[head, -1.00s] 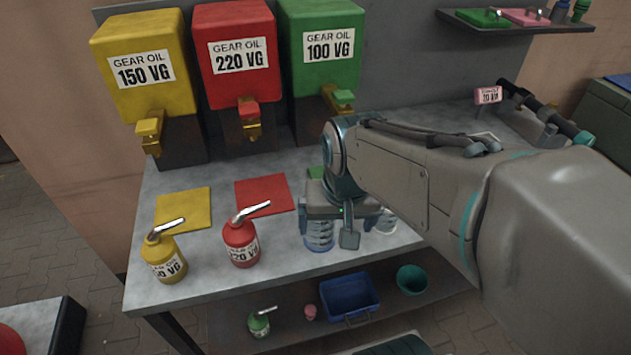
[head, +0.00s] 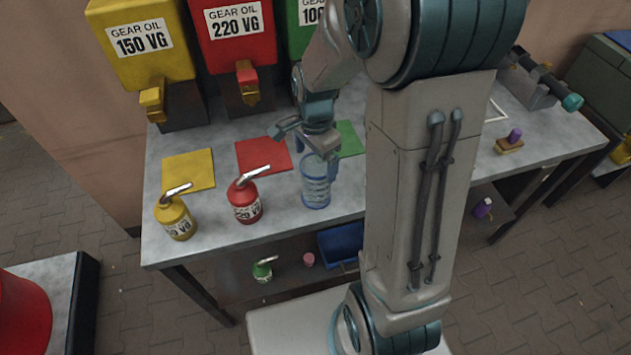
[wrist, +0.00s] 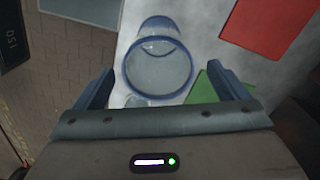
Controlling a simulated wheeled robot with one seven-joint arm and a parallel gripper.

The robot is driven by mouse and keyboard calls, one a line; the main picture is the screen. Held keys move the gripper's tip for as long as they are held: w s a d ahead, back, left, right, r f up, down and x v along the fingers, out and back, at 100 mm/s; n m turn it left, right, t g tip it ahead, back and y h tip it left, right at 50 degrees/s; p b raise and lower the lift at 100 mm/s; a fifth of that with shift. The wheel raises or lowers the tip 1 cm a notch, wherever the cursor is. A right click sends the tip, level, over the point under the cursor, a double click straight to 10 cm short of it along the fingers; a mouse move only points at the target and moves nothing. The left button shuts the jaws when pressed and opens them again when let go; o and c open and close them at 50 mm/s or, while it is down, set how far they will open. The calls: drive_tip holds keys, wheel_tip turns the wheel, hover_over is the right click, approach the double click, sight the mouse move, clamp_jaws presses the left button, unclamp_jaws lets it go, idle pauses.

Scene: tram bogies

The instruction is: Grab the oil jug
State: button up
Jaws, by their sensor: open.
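A clear jug with a blue rim and base (head: 315,190) stands upright on the workbench, right of the red oil can. In the wrist view the jug (wrist: 158,72) shows from above, its round mouth between and beyond my fingertips. My gripper (head: 308,143) is above and behind the jug in the head view, fingers spread and empty. In the wrist view my gripper (wrist: 163,85) has one finger on each side of the jug's mouth, apart from it. A faint clear shape below the mouth is partly hidden by my gripper.
A red can (head: 244,200) and a yellow can (head: 176,218) with spouts stand left of the jug. Yellow (head: 150,45), red (head: 238,40) and green (head: 312,22) oil tanks stand behind. A green can (head: 262,271) sits on the lower shelf.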

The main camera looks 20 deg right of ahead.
drive_tip(key=shift+s+f+p, duration=0.2)
drive_tip(key=shift+f+p, duration=0.6)
drive_tip(key=shift+f, duration=2.85)
drive_tip(key=c, duration=1.1)
